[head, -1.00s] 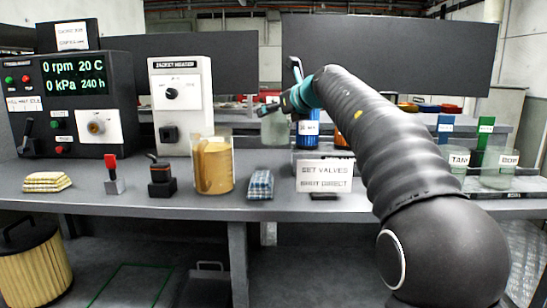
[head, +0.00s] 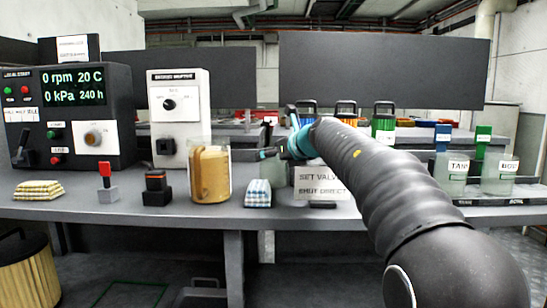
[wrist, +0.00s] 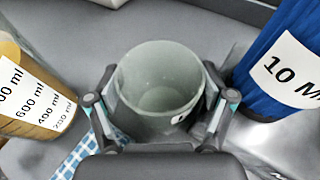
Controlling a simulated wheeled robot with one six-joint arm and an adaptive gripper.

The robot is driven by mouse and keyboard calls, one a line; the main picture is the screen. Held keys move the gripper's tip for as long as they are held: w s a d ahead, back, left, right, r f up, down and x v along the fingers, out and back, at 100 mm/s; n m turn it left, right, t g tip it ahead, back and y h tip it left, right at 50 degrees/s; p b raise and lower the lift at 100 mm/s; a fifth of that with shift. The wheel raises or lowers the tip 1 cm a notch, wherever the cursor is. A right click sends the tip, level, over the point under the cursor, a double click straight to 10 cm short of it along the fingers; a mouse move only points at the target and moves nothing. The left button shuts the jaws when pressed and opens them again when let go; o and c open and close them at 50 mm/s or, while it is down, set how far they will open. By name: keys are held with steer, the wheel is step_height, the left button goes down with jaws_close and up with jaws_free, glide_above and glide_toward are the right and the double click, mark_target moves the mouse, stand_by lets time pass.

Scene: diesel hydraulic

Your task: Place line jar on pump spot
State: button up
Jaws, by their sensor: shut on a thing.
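An empty, clear greenish jar sits between the two fingers of my gripper (wrist: 160,98) in the wrist view, its open mouth facing the camera; I take this jar (wrist: 163,80) to be the line jar. The fingers press on its opposite sides. In the head view my gripper (head: 284,149) is over the bench, left of the blue canister, and the jar (head: 272,172) shows partly behind the checked cloth. I cannot tell whether its base touches the bench. I cannot make out a marked pump spot.
An amber-filled beaker (head: 210,172) and a blue checked cloth (head: 258,194) are close to the jar. A blue canister (wrist: 283,65) is on its right. A sign (head: 318,186) stands in front.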

steer(key=shift+f, duration=0.1)
steer(key=o, duration=1.2)
steer(key=shift+c, duration=0.2)
steer(key=shift+s+d+r, duration=0.1)
steer(key=shift+s+r, duration=0.05)
steer(key=shift+r, duration=0.05)
steer(key=v, duration=1.1)
steer(key=shift+s+d, duration=0.15)
steer(key=shift+s, duration=0.15)
steer(key=shift+r, duration=0.1)
